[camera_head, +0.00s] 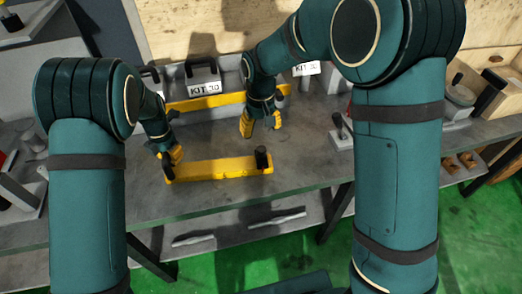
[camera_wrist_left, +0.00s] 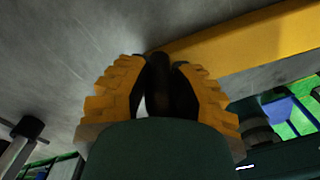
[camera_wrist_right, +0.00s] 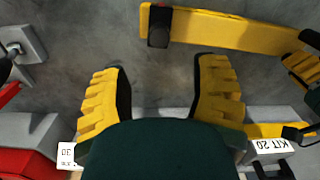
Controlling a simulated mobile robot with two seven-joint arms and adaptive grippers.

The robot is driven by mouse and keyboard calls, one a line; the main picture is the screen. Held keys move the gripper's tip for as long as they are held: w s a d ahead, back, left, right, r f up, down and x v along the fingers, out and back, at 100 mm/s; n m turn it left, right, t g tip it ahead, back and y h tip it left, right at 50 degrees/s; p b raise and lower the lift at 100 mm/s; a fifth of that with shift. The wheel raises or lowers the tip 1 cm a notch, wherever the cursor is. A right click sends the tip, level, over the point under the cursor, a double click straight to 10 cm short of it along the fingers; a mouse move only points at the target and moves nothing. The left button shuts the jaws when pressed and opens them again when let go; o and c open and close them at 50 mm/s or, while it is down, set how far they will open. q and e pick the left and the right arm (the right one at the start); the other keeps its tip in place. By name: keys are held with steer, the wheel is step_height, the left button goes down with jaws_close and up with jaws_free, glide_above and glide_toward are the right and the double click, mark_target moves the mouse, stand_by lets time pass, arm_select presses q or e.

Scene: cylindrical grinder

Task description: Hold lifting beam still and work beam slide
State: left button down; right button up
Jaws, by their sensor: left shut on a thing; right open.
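The yellow lifting beam (camera_head: 218,169) lies on the grey bench near its front edge. It also shows in the left wrist view (camera_wrist_left: 240,42) and the right wrist view (camera_wrist_right: 235,31). A dark post stands at its left end, mostly hidden by my left gripper (camera_head: 172,157), which is shut on it. The left wrist view shows this dark post (camera_wrist_left: 160,75) between the fingers. A black upright knob (camera_head: 262,156), perhaps the slide, stands at the right end; it also shows in the right wrist view (camera_wrist_right: 158,30). My right gripper (camera_head: 260,127) is open and empty behind the beam, apart from that knob.
Grey kit boxes with labels (camera_head: 204,89) stand at the back, with another yellow bar (camera_head: 205,102) in front of them. A grey block with a black handle (camera_head: 341,132) stands to the right. The bench (camera_head: 305,165) between it and the beam is clear.

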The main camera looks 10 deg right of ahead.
mark_target(261, 147)
step_height(261, 147, down, 10)
steer(key=shift+f, duration=0.2)
steer(key=shift+c, duration=0.2)
jaws_close()
